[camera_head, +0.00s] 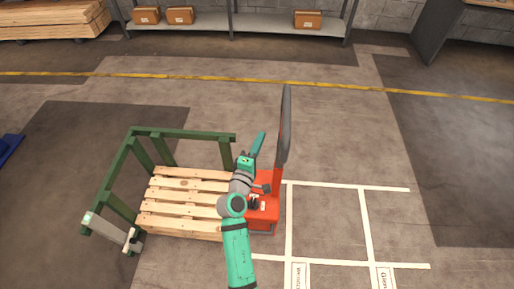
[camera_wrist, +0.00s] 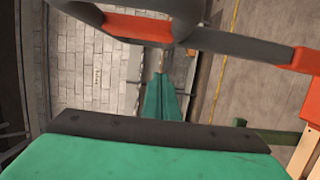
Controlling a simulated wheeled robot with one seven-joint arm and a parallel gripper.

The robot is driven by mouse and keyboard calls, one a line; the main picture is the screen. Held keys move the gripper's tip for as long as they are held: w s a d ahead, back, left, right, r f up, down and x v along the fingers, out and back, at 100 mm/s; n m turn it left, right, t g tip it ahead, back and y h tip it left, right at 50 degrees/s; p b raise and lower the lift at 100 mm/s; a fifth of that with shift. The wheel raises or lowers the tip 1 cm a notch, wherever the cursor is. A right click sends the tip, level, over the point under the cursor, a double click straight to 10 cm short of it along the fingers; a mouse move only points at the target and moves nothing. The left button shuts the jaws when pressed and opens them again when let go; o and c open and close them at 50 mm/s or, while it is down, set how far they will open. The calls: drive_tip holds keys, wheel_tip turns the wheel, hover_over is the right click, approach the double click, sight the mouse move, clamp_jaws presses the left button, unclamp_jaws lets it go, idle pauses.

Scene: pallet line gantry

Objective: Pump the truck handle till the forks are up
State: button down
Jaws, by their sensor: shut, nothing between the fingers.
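The orange-red pallet truck (camera_head: 263,210) stands at the right end of a wooden pallet (camera_head: 185,202). Its forks are hidden, so their height cannot be told. The truck handle (camera_head: 286,125) rises nearly upright with a dark grip loop on top. My teal gripper (camera_head: 261,137) is shut and empty, just left of the handle in the head view. In the wrist view, the shut fingers (camera_wrist: 161,80) point ahead, and the handle's dark loop and orange part (camera_wrist: 137,27) cross above them. I cannot tell whether they touch.
A green frame (camera_head: 180,134) surrounds the pallet's back and left sides. White floor markings (camera_head: 363,215) lie right of the truck, with clear floor there. A shelf with cardboard boxes (camera_head: 180,15) stands along the back wall, beyond a yellow line (camera_head: 200,78).

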drive_tip(key=w+d, duration=0.3)
drive_tip(key=d, duration=0.2)
drive_tip(key=shift+w, duration=0.4)
